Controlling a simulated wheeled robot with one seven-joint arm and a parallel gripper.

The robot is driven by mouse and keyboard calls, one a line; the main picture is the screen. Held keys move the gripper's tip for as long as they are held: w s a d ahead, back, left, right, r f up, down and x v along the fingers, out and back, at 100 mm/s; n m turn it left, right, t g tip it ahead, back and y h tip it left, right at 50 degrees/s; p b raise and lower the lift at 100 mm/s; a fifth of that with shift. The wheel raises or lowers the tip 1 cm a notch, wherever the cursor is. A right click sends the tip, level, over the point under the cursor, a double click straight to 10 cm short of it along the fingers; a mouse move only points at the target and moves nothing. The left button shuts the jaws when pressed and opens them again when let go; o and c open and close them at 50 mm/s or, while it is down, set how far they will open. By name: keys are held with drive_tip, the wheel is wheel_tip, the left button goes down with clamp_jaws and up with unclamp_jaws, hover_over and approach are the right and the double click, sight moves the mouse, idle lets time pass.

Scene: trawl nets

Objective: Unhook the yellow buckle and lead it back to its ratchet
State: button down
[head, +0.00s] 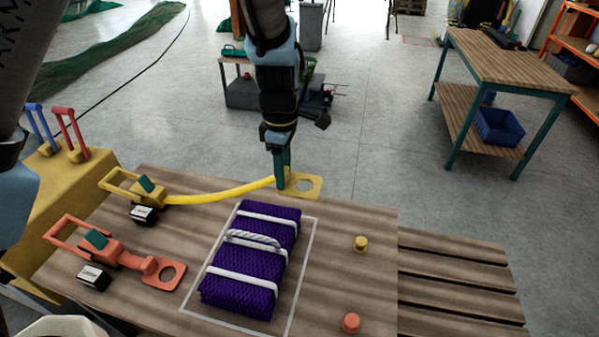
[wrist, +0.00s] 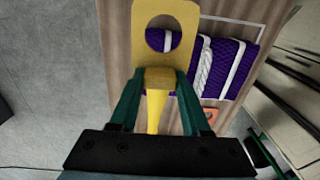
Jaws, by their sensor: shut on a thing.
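The yellow buckle (head: 305,186) is a flat plate with a round hole, held above the back edge of the table. My gripper (head: 283,181) is shut on its narrow end; the wrist view shows both green fingers (wrist: 157,92) against the sides of the buckle (wrist: 165,45). A yellow strap (head: 225,192) runs left from the buckle to the yellow ratchet (head: 140,187) at the table's back left. The yellow peg (head: 360,243) stands on the right of the table with nothing on it.
A purple net bundle (head: 252,260) with white bands lies inside a white outline mid-table. An orange ratchet (head: 100,243) with its orange buckle (head: 166,274) lies at front left. An orange peg (head: 351,322) stands at front right. The tabletop between bundle and yellow peg is clear.

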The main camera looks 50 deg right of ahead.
drive_tip(key=w+a, duration=0.7)
drive_tip(key=w, duration=0.6)
drive_tip(key=w+a, duration=0.6)
drive_tip(key=w, duration=0.7)
drive_tip(key=f+b, duration=0.6)
drive_tip(key=f, duration=0.3)
drive_tip(key=f+b, duration=0.7)
drive_tip(key=f, duration=0.2)
drive_tip(key=shift+a+f, duration=0.2)
drive_tip(key=shift+f, duration=0.05)
drive_tip(key=shift+c, duration=1.4)
unclamp_jaws()
drive_tip(key=shift+r, duration=0.1)
